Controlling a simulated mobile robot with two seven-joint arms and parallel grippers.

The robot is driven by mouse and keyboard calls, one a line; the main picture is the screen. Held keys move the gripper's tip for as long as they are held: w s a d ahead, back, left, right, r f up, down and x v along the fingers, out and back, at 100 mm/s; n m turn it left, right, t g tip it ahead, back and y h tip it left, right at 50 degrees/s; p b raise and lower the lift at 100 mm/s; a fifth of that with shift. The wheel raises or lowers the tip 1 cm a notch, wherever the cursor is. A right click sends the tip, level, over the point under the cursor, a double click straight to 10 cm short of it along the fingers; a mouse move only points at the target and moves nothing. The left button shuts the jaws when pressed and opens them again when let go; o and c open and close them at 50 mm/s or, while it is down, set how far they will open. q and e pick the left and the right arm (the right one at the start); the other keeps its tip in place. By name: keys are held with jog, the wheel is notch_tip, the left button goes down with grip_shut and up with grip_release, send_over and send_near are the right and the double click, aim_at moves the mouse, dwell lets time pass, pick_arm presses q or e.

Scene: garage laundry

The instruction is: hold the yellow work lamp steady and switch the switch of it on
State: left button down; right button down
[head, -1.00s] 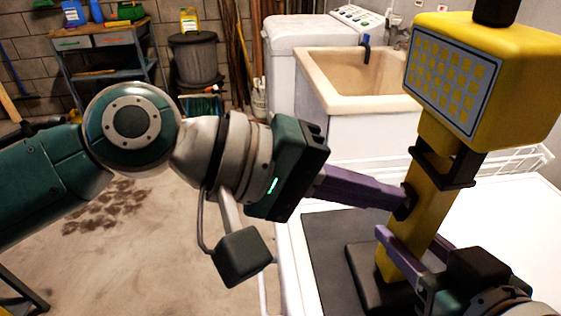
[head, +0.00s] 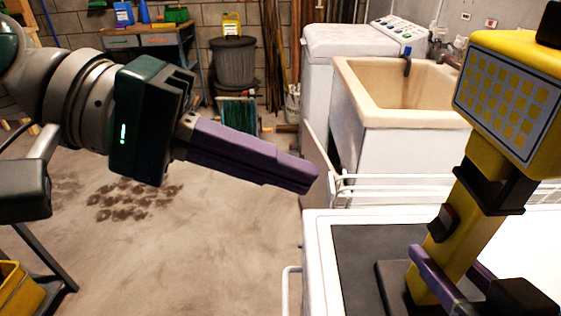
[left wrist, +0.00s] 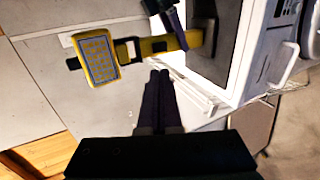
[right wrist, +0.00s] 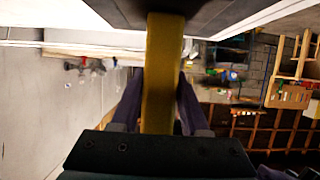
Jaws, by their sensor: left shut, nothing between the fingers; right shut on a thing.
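The yellow work lamp (head: 478,190) stands upright, slightly leaning in the picture, on a dark base at the right of the head view. Its panel of pale yellow squares (head: 507,100) faces left; I cannot tell whether it is lit. A small dark switch (head: 443,222) with a reddish part sits on the post; its setting is unclear. My right gripper (head: 445,282) is shut on the lower post, which also shows between its fingers in the right wrist view (right wrist: 162,70). My left gripper (head: 314,178) is shut and empty, left of the lamp and apart from it.
The lamp stands on a dark mat (head: 365,255) on a white appliance top (head: 320,240). Behind are a beige sink (head: 385,112) and a white washer (head: 335,75). The floor at left is open. A workbench (head: 150,40) stands at the back.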

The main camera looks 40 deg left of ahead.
aim_at(433, 231)
pick_arm(q)
jog(key=shift+a+f, duration=0.15)
jog(key=shift+f, duration=0.5)
jog(key=x, duration=1.3)
jog(key=shift+r, duration=0.1)
jog(key=shift+w+d+f, duration=0.25)
jog(key=shift+w+d, duration=0.05)
jog(key=shift+d, duration=0.1)
